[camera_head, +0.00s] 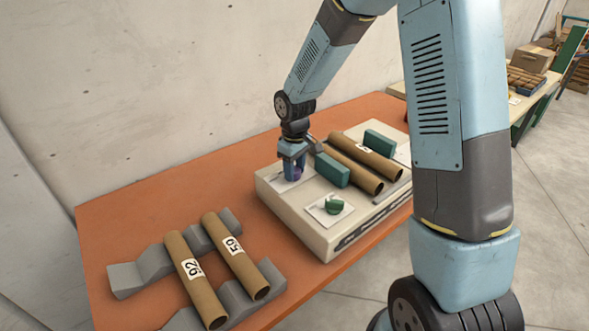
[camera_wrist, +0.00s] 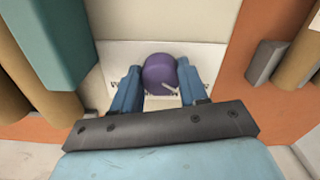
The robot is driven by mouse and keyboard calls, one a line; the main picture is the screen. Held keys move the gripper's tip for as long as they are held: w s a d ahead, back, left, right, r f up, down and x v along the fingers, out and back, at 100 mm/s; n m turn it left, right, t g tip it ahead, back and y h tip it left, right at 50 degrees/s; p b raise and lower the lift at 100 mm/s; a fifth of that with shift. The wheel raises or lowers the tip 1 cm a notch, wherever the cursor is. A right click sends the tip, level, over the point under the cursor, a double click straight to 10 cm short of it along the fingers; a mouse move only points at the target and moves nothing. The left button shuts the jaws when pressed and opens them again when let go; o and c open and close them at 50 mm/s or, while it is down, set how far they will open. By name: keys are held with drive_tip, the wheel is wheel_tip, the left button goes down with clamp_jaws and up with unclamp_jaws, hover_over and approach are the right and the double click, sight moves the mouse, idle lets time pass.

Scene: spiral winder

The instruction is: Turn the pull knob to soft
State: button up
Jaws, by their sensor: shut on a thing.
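A purple knob (camera_wrist: 160,70) stands on a white plate (camera_wrist: 205,50) on the beige machine (camera_head: 285,207). My gripper (camera_wrist: 158,70) has its two blue fingers on either side of the knob and is shut on it. A pale pointer mark on the knob shows toward its lower right in the wrist view. In the head view my gripper (camera_head: 293,168) is at the machine's left end and mostly hides the purple knob (camera_head: 299,173). A green knob (camera_head: 334,205) sits on its own white plate near the machine's front edge. The plate markings are too small to read.
Two cardboard tubes (camera_head: 350,165) lie on the machine near green blocks (camera_head: 331,170). Two tubes marked 92 (camera_head: 195,280) and 59 (camera_head: 236,255) rest on grey cradles (camera_head: 140,272) at the left of the orange table (camera_head: 140,210). A wall stands behind.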

sight(296, 170)
drive_tip(key=shift+w+n, duration=0.1)
drive_tip(key=shift+n, duration=0.3)
drive_tip(key=o, duration=1.1)
drive_tip(key=shift+c, duration=0.2)
drive_tip(key=shift+r, duration=0.15)
wheel_tip(296, 170, up, 14)
drive_tip(key=shift+f, duration=0.25)
drive_tip(key=s+d+r+m+t, duration=0.3)
drive_tip(key=s+d+r+m, duration=0.2)
drive_tip(key=s+d+r, duration=0.6)
drive_tip(key=s+d+r+m+t, duration=0.1)
drive_tip(key=s+d+m, duration=0.1)
drive_tip(key=s, duration=0.5)
drive_tip(key=s+d+r+m+t, duration=0.1)
drive_tip(key=s+d+r+m, duration=0.1)
drive_tip(key=s+d, duration=0.3)
drive_tip(key=s+m, duration=0.1)
drive_tip(key=s, duration=0.1)
drive_tip(key=shift+s+d+r+t, duration=0.15)
drive_tip(key=shift+s+r+t, duration=0.1)
drive_tip(key=shift+s+t, duration=0.05)
